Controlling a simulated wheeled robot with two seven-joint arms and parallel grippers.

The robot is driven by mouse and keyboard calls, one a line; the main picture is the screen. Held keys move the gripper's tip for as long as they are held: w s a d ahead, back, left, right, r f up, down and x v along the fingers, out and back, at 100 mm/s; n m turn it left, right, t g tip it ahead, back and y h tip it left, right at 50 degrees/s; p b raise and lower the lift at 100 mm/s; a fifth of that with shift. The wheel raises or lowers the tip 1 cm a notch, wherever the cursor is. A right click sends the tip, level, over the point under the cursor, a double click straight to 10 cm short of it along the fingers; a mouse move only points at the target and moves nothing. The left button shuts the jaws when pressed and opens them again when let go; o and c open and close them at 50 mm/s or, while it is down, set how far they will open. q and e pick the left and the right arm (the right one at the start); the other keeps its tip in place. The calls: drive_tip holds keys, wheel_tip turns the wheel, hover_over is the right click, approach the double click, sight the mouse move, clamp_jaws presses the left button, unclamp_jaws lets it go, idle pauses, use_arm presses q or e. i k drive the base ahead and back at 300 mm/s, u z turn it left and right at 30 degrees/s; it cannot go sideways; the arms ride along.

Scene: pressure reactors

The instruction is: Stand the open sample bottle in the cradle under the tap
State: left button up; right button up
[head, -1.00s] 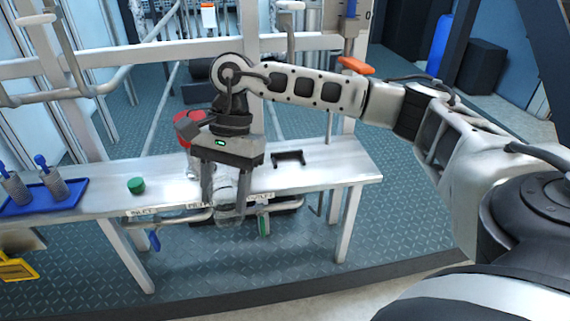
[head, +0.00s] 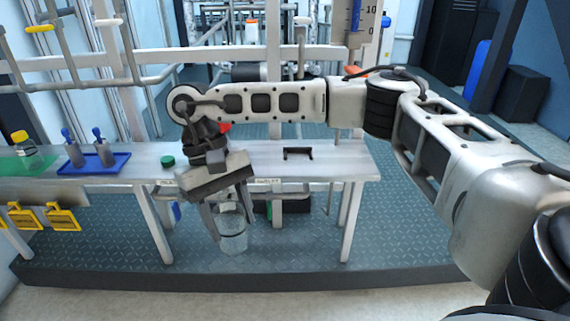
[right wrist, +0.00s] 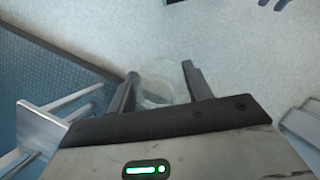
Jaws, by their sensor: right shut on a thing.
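My right gripper (head: 230,216) is shut on the clear sample bottle (head: 233,238). The bottle hangs between the fingers in front of the bench's near edge, below the bench top, looking roughly upright. No cap shows on it. In the right wrist view the bottle (right wrist: 158,88) is a faint clear round shape between the fingers. A green cap (head: 168,161) lies on the bench. A small black bracket (head: 298,153), perhaps the cradle, stands on the bench right of the gripper. A red part (head: 225,127) shows partly behind my arm; I cannot tell whether it belongs to the tap.
The white bench (head: 340,166) is mostly clear at its right end. A blue tray (head: 95,164) with two grey, blue-topped items stands left. A yellow-capped bottle (head: 27,157) stands at far left. Yellow tags (head: 62,218) hang at the front. White rails (head: 150,75) run behind.

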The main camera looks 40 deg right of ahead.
sight(298, 159)
drive_tip(key=u, duration=0.05)
drive_tip(key=i, duration=0.55)
drive_tip(key=z, duration=0.8)
drive_tip(key=i, duration=0.5)
drive_tip(key=z, duration=0.05)
